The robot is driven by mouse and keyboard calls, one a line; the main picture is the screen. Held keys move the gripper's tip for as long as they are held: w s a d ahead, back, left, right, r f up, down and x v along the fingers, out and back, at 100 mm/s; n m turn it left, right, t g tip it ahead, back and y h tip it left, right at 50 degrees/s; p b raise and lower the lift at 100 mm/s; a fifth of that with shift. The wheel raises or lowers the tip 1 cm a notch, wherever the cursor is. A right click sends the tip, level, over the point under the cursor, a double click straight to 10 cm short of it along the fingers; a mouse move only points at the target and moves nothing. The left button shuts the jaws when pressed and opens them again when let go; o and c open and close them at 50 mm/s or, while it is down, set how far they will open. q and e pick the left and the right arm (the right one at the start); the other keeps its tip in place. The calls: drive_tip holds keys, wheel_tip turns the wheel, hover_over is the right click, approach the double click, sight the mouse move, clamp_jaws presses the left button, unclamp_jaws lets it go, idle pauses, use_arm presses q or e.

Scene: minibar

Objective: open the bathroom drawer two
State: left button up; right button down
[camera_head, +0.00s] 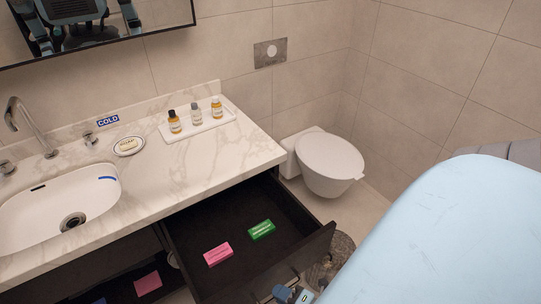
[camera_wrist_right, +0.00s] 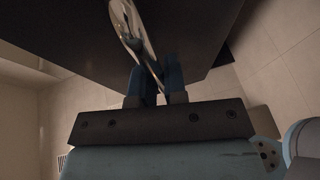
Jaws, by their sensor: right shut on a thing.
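The dark bathroom drawer (camera_head: 291,255) under the marble counter stands pulled out, and its inside is visible from above. A pink box (camera_head: 218,254) and a green box (camera_head: 262,229) lie on its floor. My right gripper (camera_head: 288,293) is at the drawer's front face, low in the head view. In the right wrist view its blue fingers (camera_wrist_right: 158,82) are shut on a shiny metal handle (camera_wrist_right: 135,28) on the dark drawer front. My left gripper does not show in either view.
The marble counter (camera_head: 196,168) holds a sink (camera_head: 60,208), a soap dish and a white tray with small bottles. A toilet (camera_head: 328,162) stands beyond the drawer to the right. A woven basket (camera_head: 338,252) is close to the drawer's right front corner.

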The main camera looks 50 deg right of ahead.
drive_tip(key=shift+s+a, duration=0.2)
drive_tip(key=shift+s, duration=0.7)
drive_tip(key=c, duration=1.2)
unclamp_jaws()
drive_tip(key=v, duration=1.3)
drive_tip(key=shift+s+r, duration=0.15)
drive_tip(key=shift+s, duration=0.25)
